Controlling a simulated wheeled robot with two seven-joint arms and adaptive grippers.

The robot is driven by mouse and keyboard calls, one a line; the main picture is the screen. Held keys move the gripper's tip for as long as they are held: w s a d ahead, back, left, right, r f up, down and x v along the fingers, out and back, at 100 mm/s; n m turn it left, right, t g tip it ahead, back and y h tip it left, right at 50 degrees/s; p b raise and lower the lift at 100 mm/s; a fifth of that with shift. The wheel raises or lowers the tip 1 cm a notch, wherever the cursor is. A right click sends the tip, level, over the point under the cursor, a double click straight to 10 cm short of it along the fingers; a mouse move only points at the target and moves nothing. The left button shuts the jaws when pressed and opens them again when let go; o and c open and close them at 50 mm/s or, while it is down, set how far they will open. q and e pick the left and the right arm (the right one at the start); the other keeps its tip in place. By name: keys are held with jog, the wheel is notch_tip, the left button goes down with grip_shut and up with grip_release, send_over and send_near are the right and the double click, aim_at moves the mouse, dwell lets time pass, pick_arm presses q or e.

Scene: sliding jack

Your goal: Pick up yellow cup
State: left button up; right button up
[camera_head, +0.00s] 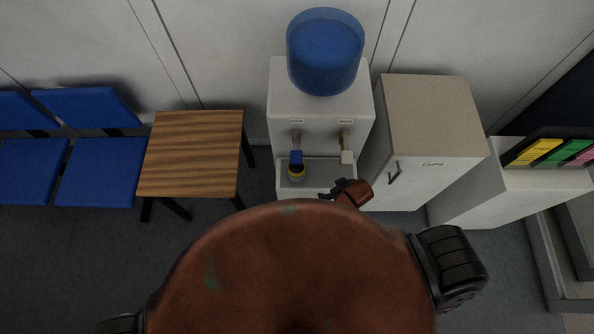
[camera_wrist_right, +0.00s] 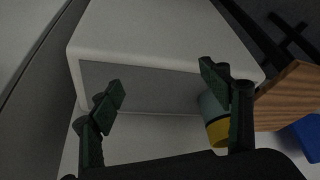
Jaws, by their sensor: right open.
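The yellow cup (camera_head: 296,173) stands in the white water dispenser's (camera_head: 318,110) tray bay, under the blue tap. In the right wrist view the cup (camera_wrist_right: 218,131) shows as a yellow band with a grey part, partly hidden behind the right-hand finger. My right gripper (camera_head: 340,189) is in front of the dispenser, to the right of the cup. In the wrist view my right gripper (camera_wrist_right: 160,84) has its two fingers wide apart with nothing between them. The cup lies off to the right of the gap. My left gripper is not in view.
A wooden table (camera_head: 191,155) is left of the dispenser, with blue chairs (camera_head: 98,160) beyond it. A grey cabinet (camera_head: 425,140) stands close on the right. A white shelf unit (camera_head: 510,180) with coloured items is farther right.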

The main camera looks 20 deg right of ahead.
aim_at(302, 173)
jog(key=w+a+r+n, duration=0.1)
jog(key=w+a, duration=0.1)
jog(key=a, duration=0.1)
jog(key=w+a+r+n+y, duration=0.1)
jog(key=w+a, duration=0.2)
jog(key=w+a+r+n+t+y+p, duration=0.1)
jog(key=w+a+r, duration=0.1)
jog(key=w+a, duration=0.1)
jog(key=shift+w+a, duration=0.25)
jog(key=shift+a, duration=0.15)
jog(key=shift+x, duration=3.9)
jog(key=shift+w+a+r, duration=0.15)
jog(key=shift+w, duration=0.05)
jog(key=shift+c, duration=0.3)
jog(key=c, duration=1.4)
jog(key=shift+r, duration=0.1)
